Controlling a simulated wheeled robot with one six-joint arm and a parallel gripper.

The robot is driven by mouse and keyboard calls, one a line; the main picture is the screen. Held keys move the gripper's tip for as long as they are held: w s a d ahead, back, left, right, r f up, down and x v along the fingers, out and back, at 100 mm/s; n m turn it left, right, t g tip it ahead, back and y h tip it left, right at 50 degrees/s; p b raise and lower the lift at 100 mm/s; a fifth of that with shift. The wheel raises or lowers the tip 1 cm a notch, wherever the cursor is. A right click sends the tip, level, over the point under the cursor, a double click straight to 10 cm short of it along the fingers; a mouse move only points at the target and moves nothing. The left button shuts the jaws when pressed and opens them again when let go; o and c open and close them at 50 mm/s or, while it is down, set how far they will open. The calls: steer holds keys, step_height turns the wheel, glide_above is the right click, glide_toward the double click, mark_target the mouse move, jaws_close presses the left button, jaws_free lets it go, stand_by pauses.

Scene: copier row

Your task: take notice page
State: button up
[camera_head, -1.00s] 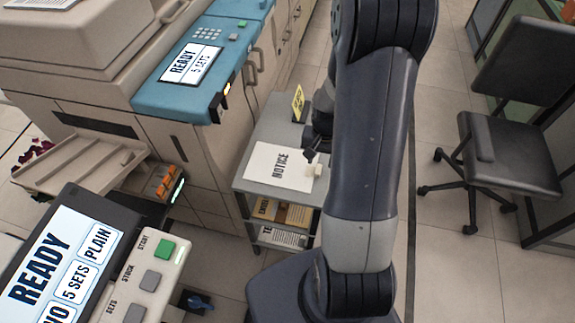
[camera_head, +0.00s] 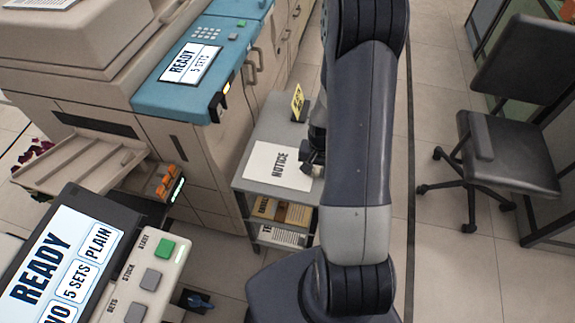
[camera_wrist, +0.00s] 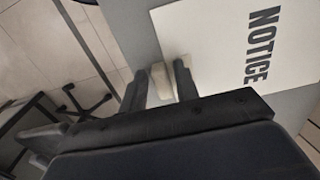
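The notice page (camera_head: 265,167), a white sheet marked NOTICE, lies flat on the grey top of a small shelf unit (camera_head: 276,132). It also shows in the wrist view (camera_wrist: 215,45), right of my fingers. A small cream block (camera_wrist: 160,82) sits by the page's edge, between my fingertips in the wrist view. My gripper (camera_head: 309,160) is low over the shelf top at the page's right edge. Its two fingers (camera_wrist: 160,84) stand apart, one on each side of the block. The block is mostly hidden by my gripper in the head view.
A yellow sign (camera_head: 297,102) stands at the back of the shelf top. Lower shelves hold labelled papers (camera_head: 283,212). A copier with a blue panel (camera_head: 190,85) stands left. A black chair (camera_head: 508,150) is right, with open floor between.

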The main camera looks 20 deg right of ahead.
jaws_close()
step_height(320, 180, up, 13)
steer(key=p, duration=0.2)
steer(key=shift+p, duration=0.3)
stand_by(0.7)
